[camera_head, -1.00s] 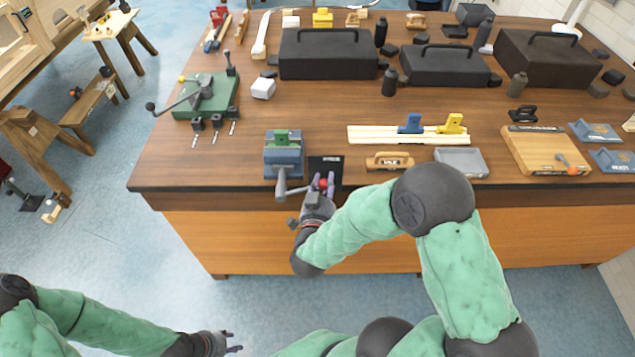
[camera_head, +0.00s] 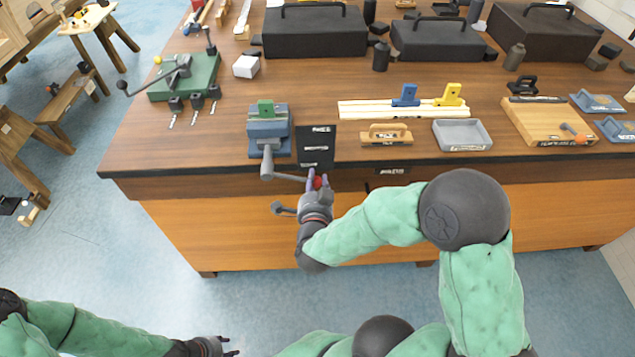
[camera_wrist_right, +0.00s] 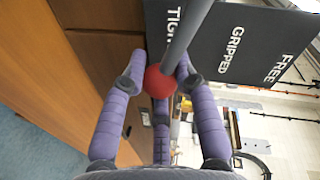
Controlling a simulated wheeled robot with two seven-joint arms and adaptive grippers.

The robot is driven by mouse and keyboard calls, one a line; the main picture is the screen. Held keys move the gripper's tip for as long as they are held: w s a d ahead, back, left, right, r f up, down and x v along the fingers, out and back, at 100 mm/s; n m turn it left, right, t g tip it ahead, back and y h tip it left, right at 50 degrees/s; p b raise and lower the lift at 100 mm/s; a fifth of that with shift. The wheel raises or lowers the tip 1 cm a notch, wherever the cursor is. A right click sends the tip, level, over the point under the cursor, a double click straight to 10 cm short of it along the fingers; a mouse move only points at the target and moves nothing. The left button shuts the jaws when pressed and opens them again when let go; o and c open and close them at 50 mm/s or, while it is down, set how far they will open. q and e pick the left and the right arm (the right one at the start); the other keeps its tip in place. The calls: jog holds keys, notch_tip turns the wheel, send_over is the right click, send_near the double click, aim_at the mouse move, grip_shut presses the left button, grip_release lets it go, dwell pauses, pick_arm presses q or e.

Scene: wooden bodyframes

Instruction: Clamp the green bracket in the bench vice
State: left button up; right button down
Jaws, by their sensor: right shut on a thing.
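The blue-grey bench vice (camera_head: 268,138) stands at the table's front edge. The green bracket (camera_head: 265,107) sits upright at the top of the vice, between its jaws; whether they press on it is too small to tell. The vice handle (camera_head: 287,177) points right and slightly down, ending in a red ball (camera_head: 318,182). My right gripper (camera_head: 317,180) is shut on this ball. In the right wrist view, the purple fingers lie around the red ball (camera_wrist_right: 160,81) on its grey rod (camera_wrist_right: 186,35). My left gripper (camera_head: 231,346) is empty at the bottom left, fingers apart, away from the table.
A black plate (camera_head: 316,147) beside the vice reads FREE, GRIPPED and TIGHT in the wrist view. A wooden float (camera_head: 387,135) and grey tray (camera_head: 462,135) lie to the right. A green fixture (camera_head: 188,78) with a lever stands behind left. The table front drops below my right gripper.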

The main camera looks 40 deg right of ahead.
jog(key=shift+a+f, duration=0.1)
jog(key=shift+f, duration=0.25)
jog(key=c, duration=0.9)
grip_release()
jog(key=shift+c, duration=0.2)
jog(key=shift+r, duration=0.1)
jog(key=v, duration=1.2)
jog(key=shift+w, duration=0.1)
